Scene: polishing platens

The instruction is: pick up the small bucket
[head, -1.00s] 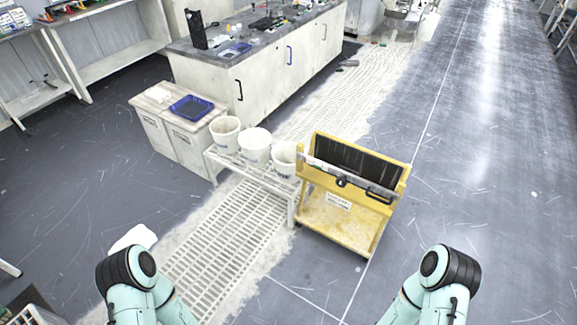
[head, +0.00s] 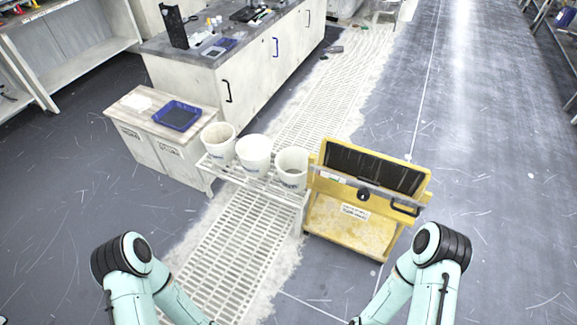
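Three white buckets stand upright in a row on a low white rack (head: 262,187). The left bucket (head: 219,146), the middle bucket (head: 254,156) and the right bucket (head: 291,170) look close in size; the right one looks slightly smaller, but I cannot tell surely which is smallest. Only my two pale green arms show in the head view, at the bottom left and bottom right, both apart from the rack. Neither gripper shows; both lie outside the picture.
A yellow cart (head: 352,231) with a dark panel stands right of the rack. A low cabinet (head: 150,140) with a blue tray (head: 178,116) stands to its left. A long workbench (head: 258,75) is behind. White floor grating (head: 222,256) lies in front; open grey floor (head: 490,190) is at right.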

